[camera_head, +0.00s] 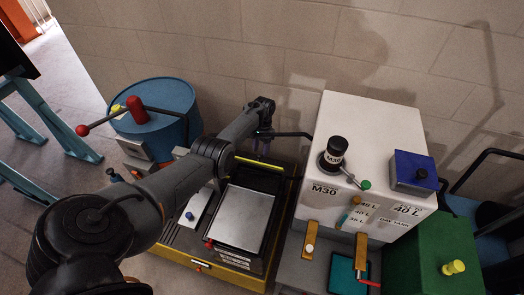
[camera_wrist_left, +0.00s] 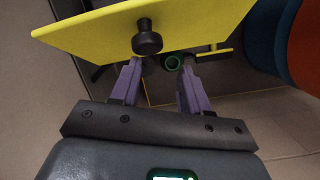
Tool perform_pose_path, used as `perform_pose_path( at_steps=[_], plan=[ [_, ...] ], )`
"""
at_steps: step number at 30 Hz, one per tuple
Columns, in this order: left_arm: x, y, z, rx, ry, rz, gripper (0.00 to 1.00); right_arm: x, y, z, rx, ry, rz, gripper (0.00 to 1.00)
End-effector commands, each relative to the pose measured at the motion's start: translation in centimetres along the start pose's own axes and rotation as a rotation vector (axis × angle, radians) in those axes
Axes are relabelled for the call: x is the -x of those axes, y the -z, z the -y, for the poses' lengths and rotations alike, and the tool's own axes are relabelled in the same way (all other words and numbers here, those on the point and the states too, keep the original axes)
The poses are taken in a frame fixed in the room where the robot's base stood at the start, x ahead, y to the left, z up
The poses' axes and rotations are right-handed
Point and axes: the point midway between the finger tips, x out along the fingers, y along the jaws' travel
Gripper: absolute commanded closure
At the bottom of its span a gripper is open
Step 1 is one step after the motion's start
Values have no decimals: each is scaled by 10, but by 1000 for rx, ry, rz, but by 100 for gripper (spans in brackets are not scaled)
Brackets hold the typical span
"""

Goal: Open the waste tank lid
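A yellow plate with a black knob (camera_wrist_left: 147,40), which looks like the waste tank lid (camera_wrist_left: 85,38), fills the upper left of the left wrist view. In the head view a yellow strip (camera_head: 262,164) lies at the back of the yellow-edged tray unit; it may be this lid nearly edge-on. My left gripper (camera_head: 262,146) is above and behind that strip. In the left wrist view the purple fingers of my left gripper (camera_wrist_left: 158,70) stand apart with nothing held. The knob is just beyond the fingertips; contact cannot be told. My right gripper is not in view.
A blue drum (camera_head: 178,98) with a red-knobbed lever (camera_head: 83,130) stands left. The white day tank (camera_head: 375,120) with a black M30 cap (camera_head: 335,150) stands close right of my left gripper. A green box (camera_head: 435,262) is front right. The wall is close behind.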

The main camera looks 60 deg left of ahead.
Motion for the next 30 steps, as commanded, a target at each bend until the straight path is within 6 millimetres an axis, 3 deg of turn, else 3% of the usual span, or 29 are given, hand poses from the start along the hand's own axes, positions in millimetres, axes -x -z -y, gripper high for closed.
perform_pose_path(
  at_steps=[14, 30],
  plan=[
    [7, 0, -2, -3, -2, -1, 43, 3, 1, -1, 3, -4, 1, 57],
    [90, 0, -1, -1, -1, -1, 43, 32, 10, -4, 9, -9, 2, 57]
  ],
)
